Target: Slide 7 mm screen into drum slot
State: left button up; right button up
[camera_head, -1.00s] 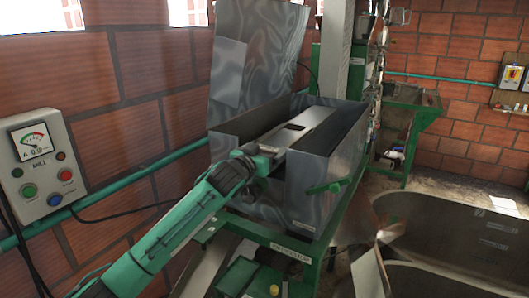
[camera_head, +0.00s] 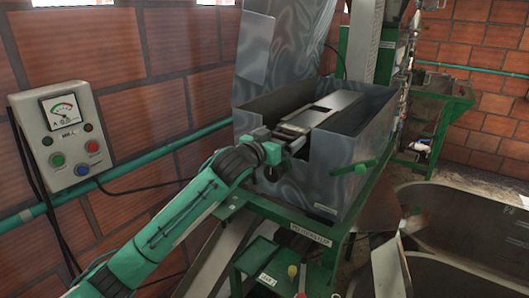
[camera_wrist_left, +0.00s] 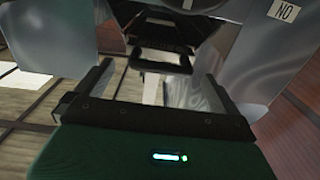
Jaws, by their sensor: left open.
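The screen (camera_head: 335,102) shows as a flat grey plate with a dark opening, lying inside the open metal drum housing (camera_head: 335,165). Its front end points toward my left gripper (camera_head: 289,143). The gripper is at the housing's front left edge, at the near end of the plate. In the left wrist view the two fingers of the gripper (camera_wrist_left: 158,80) are apart with nothing between their pads. A black handle-like bar (camera_wrist_left: 160,62) is just beyond the fingertips, apart from them. How deep the plate sits in the slot is hidden by the housing walls. My right gripper is out of view.
A grey control box (camera_head: 62,135) hangs on the brick wall at left, beside a green pipe (camera_head: 165,148). A raised metal lid (camera_head: 285,45) stands behind the housing. A large metal tub (camera_head: 470,215) stands at right.

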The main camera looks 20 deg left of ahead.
pick_arm(q)
jog(key=b+v, duration=0.2)
jog(key=v, duration=0.5)
jog(key=shift+s, duration=0.2)
jog(key=shift+a, duration=0.1)
